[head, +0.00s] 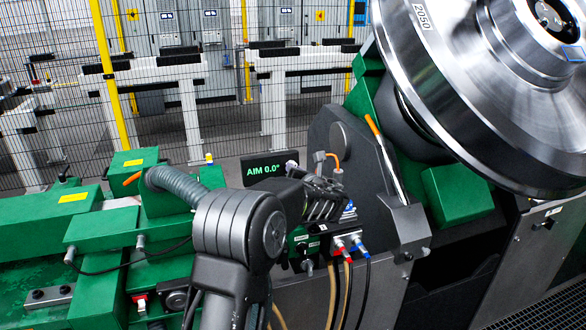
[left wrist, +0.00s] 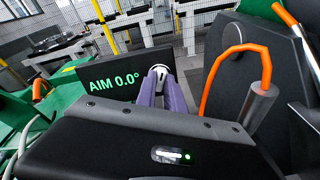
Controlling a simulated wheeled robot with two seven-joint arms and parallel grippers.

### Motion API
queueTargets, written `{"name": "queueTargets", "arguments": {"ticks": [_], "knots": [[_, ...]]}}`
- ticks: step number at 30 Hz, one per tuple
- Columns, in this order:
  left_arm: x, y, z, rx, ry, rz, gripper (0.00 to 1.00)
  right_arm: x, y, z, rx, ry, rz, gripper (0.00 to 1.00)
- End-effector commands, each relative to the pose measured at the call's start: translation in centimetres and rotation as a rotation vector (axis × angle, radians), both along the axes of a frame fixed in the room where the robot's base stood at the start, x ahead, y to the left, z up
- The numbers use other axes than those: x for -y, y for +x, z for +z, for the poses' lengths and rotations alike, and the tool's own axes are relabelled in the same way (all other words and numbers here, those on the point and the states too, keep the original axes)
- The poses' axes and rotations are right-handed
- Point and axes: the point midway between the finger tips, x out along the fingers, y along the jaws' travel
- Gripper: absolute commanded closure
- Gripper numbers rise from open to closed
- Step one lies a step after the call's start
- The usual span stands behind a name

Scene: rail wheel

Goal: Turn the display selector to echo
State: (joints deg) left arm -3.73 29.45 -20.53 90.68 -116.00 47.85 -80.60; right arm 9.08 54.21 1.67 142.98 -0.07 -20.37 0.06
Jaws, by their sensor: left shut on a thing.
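The display (head: 270,168) is a dark panel with green text reading "AIM 0.0°". It also shows in the left wrist view (left wrist: 113,80). My left gripper (head: 296,168) reaches in just right of the display. In the left wrist view its two purple-grey fingers (left wrist: 163,88) are close together on a small pale round knob, the selector (left wrist: 158,71), at the display's right edge. The fingers cover most of the knob, and its pointing direction and labels cannot be read. My right gripper is in neither view.
A large steel rail wheel (head: 480,90) stands at the right. An orange cable with a grey sensor (left wrist: 258,104) is close right of my left gripper. Red and blue hose fittings (head: 348,243) sit below it. Green machine blocks (head: 110,235) fill the left; a mesh fence stands behind.

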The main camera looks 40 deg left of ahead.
Motion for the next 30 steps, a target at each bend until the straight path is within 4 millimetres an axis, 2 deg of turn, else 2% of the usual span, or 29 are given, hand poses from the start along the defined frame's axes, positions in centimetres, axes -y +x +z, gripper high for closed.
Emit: {"name": "queueTargets", "arguments": {"ticks": [4,14,24,30], "knots": [[0.0,-0.03,-0.09,-0.101,0.068,-0.025,1.0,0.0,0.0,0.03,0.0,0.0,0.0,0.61],[0.0,-0.03,-0.1,-0.13,0.088,-0.033,1.0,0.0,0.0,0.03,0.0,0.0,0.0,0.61],[0.02,-0.01,-0.11,-0.42,0.29,-0.109,1.0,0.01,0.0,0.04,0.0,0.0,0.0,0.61],[0.0,-0.03,-0.12,-0.426,0.293,-0.11,1.0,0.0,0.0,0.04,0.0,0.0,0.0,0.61]]}}
